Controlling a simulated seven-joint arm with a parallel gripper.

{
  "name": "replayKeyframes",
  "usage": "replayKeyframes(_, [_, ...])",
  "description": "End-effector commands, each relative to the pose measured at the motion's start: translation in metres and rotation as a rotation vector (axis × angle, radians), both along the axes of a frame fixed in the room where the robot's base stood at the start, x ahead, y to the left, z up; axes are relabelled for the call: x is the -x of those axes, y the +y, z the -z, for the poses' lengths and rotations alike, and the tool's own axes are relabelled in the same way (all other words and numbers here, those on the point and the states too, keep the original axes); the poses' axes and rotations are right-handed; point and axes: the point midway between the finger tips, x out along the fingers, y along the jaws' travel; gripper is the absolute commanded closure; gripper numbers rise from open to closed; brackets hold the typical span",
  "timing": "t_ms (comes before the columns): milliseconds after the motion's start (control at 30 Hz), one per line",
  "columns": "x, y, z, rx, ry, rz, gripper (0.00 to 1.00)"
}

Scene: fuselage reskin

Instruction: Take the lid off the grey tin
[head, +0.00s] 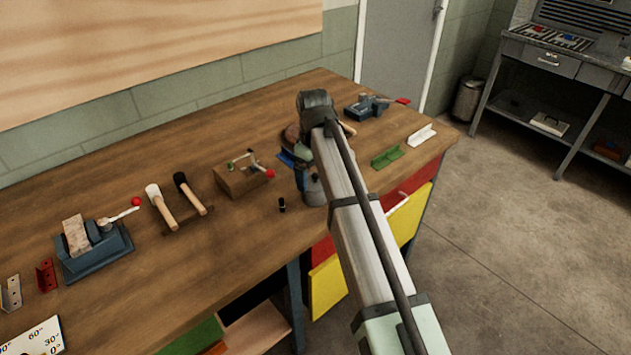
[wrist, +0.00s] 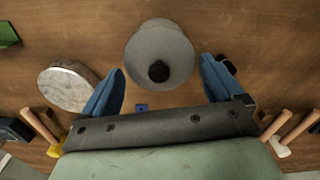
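The grey tin (wrist: 160,38) stands on the wooden bench, seen from above in the wrist view. A dark round knob (wrist: 158,71) shows on its lid. In the head view the tin (head: 314,192) is partly hidden by my arm. My gripper (wrist: 163,66) is open, with one blue finger on each side of the tin's near part. Nothing is held between the fingers. Whether either finger touches the tin, and how high the fingers are above the bench, I cannot tell.
A small black object (head: 282,205) stands just left of the tin. A pale round disc (wrist: 68,87) lies left of my gripper in the wrist view. A wooden block with a red-knobbed clamp (head: 240,181) and two mallets (head: 188,192) lie further left. The bench's front edge is close.

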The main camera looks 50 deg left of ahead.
Motion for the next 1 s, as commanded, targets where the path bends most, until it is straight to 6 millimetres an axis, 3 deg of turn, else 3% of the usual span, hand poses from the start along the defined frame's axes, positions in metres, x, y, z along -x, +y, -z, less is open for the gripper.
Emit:
replayKeyframes(400, [0.000, 0.000, 0.000, 0.000, 0.000, 0.000, 0.44])
replayKeyframes(733, [0.000, 0.000, -0.008, 0.000, 0.000, 0.000, 0.44])
replayKeyframes(1000, [-0.001, 0.001, -0.051, -0.002, -0.001, 0.000, 0.44])
